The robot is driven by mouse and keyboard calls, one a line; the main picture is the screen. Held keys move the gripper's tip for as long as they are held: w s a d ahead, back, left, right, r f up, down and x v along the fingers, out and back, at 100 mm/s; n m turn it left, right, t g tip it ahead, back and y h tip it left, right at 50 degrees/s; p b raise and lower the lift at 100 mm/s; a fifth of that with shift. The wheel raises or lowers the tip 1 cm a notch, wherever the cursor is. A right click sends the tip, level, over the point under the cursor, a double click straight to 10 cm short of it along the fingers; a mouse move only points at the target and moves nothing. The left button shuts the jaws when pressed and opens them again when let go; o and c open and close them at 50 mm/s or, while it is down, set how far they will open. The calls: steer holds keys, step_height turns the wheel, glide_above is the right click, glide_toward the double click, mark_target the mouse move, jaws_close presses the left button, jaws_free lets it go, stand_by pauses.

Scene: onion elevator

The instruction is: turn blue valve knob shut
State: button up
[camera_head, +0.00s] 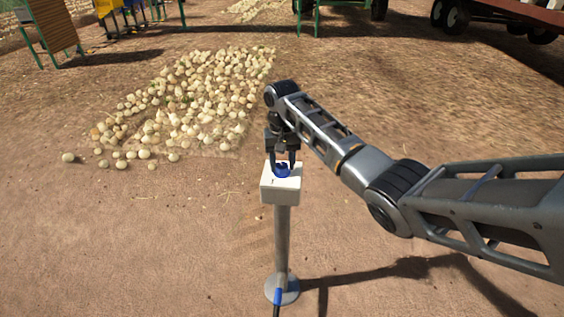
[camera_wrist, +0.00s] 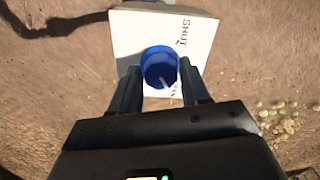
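The blue valve knob (camera_head: 282,170) sits on top of a white box (camera_head: 281,190) on a grey post (camera_head: 282,240). My gripper (camera_head: 284,163) points down over the box with its fingers around the knob. In the wrist view the knob (camera_wrist: 160,68) is a round blue cap with a pale pointer line toward its lower right. My gripper (camera_wrist: 160,85) has one finger on each side of it. The left finger is very near the knob; I cannot tell whether either finger touches. The word SHUT shows on the box top (camera_wrist: 188,32) beside the knob; other lettering is partly hidden.
A large pile of onions (camera_head: 195,100) lies on the soil behind and left of the post. The post stands on a round base (camera_head: 282,290) with a blue hose end. Machinery and a trailer (camera_head: 510,12) stand far back. The ground around the post is clear.

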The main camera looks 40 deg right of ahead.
steer(key=c, duration=0.6)
steer(key=n+p, duration=0.3)
steer(key=n, duration=0.1)
steer(key=shift+r+n, duration=0.15)
steer(key=shift+n, duration=0.25)
steer(key=n+p, duration=0.2)
steer(key=n, duration=0.4)
steer(key=shift+d, duration=0.1)
steer(key=n+p, duration=0.1)
steer(key=n, duration=0.5)
steer(key=shift+w+n, duration=0.1)
steer(key=shift+n, duration=0.3)
steer(key=n, duration=0.6)
steer(key=shift+w+d, duration=0.1)
steer(key=shift+n, duration=0.3)
